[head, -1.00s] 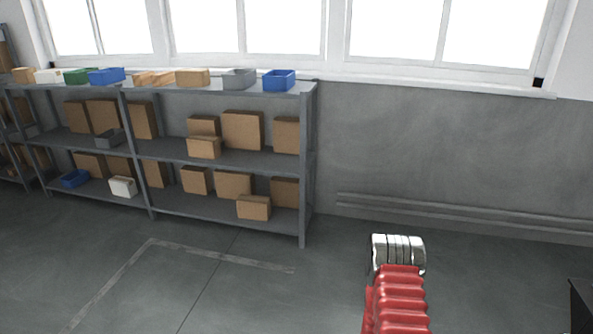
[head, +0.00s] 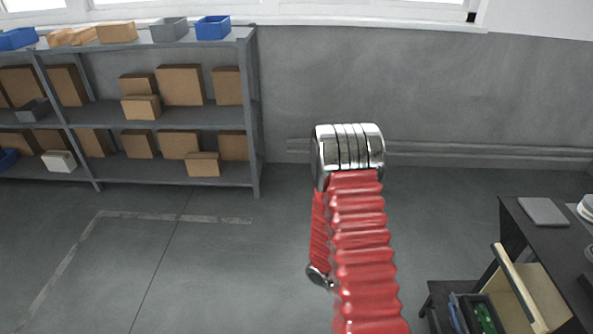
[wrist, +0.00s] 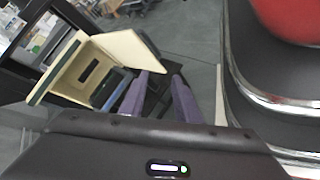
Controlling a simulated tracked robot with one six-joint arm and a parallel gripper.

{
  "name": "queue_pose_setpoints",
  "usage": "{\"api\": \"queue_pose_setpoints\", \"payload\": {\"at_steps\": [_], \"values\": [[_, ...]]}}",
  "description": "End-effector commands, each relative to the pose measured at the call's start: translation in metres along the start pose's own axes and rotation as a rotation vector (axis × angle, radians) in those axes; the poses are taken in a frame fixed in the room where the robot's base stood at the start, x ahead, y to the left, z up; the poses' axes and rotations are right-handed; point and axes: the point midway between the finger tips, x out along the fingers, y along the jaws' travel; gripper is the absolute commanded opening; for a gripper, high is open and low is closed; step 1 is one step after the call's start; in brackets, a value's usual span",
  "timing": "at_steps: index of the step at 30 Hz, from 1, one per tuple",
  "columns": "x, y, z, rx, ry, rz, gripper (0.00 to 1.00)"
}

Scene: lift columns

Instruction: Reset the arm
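My arm (head: 360,240), a red ribbed sleeve with a shiny metal joint on top, rises from the bottom of the head view, right of centre. My gripper is not visible in the head view. In the wrist view my gripper (wrist: 160,78) shows as two purple fingers standing apart with a gap between them. I see nothing held between them. Behind the fingers is a pale wooden box or drawer (wrist: 90,70) with a dark slot; I cannot tell how far away it is.
A dark desk (head: 548,232) stands at right with a grey closed laptop (head: 543,211) on it. Below is an open pale-fronted drawer (head: 535,295) and a dark bin (head: 480,315) with green and blue things. Grey shelves (head: 252,110) with cartons stand at left. Floor between is clear.

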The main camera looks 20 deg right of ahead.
Motion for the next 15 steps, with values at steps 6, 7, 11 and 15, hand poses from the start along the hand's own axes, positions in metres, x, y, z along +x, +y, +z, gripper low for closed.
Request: {"api": "queue_pose_setpoints", "payload": {"at_steps": [6,7,11,15], "values": [[-0.039,0.000,0.017,-0.023,0.065,-0.111,0.29],[-0.044,0.000,0.018,-0.025,0.076,-0.125,0.29],[-0.066,-0.001,0.028,-0.038,0.125,-0.184,0.29],[-0.090,-0.002,0.038,-0.049,0.186,-0.245,0.29]]}}
